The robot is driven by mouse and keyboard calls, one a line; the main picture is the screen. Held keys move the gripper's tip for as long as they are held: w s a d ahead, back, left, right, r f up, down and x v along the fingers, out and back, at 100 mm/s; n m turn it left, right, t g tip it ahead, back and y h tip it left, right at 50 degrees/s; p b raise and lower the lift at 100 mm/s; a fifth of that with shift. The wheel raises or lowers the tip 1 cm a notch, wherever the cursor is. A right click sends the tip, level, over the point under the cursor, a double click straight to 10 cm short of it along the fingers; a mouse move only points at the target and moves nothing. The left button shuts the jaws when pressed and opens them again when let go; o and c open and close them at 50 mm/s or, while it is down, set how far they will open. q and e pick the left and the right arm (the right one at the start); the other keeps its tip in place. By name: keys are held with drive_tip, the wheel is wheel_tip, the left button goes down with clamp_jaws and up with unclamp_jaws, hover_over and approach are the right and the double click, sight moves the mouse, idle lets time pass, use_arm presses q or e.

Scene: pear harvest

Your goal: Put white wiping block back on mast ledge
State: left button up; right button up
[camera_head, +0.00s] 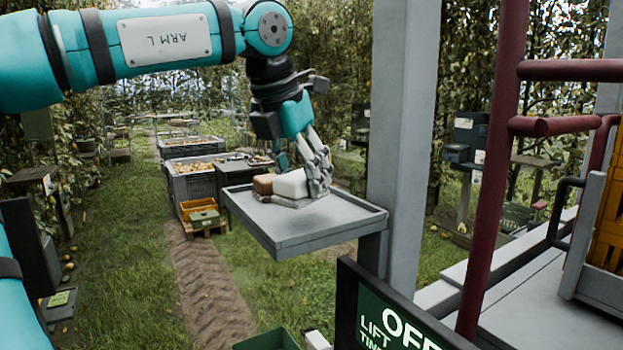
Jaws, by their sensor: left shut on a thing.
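The white wiping block (291,184) is on the grey mast ledge (290,235), a tray-like shelf fixed to the grey mast (400,130). A brown block (263,184) sits directly to its left, and a flat grey piece (292,202) lies under or in front of both. My left gripper (312,172) reaches down from above and is shut on the white block at its right side. The fingers hide the block's right end. I cannot tell whether the block bears fully on what is below it. My right gripper is not in view.
Dark red rails (492,170) stand right of the mast. A green sign (392,318) reading "OFF" and "LIFT" is below the ledge. Crates of fruit (195,180) stand on the grass behind. The front and right of the ledge are bare.

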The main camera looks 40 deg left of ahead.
use_arm(q)
drive_tip(key=shift+w+a, duration=0.15)
drive_tip(key=shift+w, duration=0.7)
drive_tip(key=shift+w+a+p, duration=0.15)
drive_tip(key=shift+w+p, duration=0.2)
drive_tip(key=shift+p, duration=0.15)
wheel_tip(320, 180, down, 3)
drive_tip(key=shift+f+p, duration=0.2)
drive_tip(key=shift+p, duration=0.2)
drive_tip(key=shift+f, duration=0.25)
drive_tip(key=o, duration=1)
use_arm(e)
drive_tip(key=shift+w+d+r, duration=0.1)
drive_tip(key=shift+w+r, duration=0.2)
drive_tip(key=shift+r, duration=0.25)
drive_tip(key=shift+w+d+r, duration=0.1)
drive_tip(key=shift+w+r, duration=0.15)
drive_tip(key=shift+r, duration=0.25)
